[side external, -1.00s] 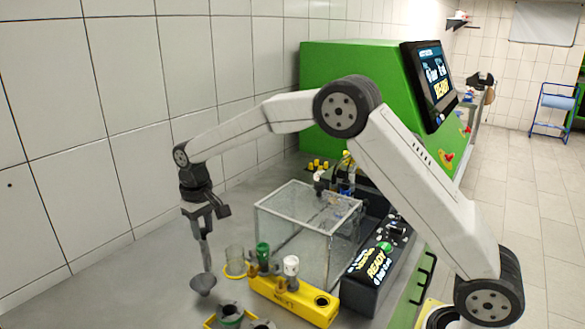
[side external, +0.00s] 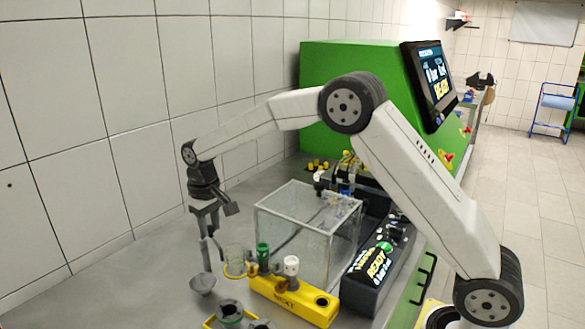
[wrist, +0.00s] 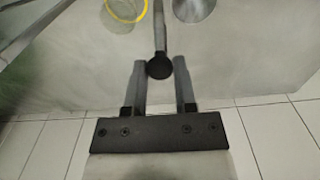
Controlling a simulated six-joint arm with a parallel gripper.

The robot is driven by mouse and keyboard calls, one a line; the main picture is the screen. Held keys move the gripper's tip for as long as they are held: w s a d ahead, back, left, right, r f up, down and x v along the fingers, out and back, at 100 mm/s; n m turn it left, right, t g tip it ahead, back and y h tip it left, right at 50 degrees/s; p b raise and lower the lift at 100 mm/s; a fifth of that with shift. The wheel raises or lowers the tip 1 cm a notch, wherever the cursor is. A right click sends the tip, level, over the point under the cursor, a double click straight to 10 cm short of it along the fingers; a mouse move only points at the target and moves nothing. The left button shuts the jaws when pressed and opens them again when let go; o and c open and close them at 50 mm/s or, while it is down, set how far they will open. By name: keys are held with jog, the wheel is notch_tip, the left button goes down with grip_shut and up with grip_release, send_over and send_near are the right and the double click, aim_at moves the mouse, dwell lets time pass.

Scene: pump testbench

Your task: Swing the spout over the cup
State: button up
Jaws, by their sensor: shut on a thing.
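The clear cup (side external: 235,260) stands in a yellow ring left of the yellow block; the ring and cup also show at the top of the wrist view (wrist: 122,16). My gripper (side external: 213,238) is low, just left of the cup. In the wrist view my gripper (wrist: 160,66) is shut on the dark round knob end of a thin grey rod, which I take as the spout (wrist: 159,35). The rod runs up the picture between the yellow ring and a grey funnel (wrist: 193,8). Its far end is cut off or unclear.
The grey funnel (side external: 203,284) stands on the bench left of the cup. The yellow block (side external: 293,300) carries a green and a white piece. A clear tank (side external: 310,235) stands behind it. A tiled wall (side external: 110,130) bounds the left. The bench left of the funnel is clear.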

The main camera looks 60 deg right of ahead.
jog(key=shift+d, duration=0.5)
jog(key=shift+w+d, duration=0.1)
jog(key=shift+d, duration=0.45)
dwell(0.4)
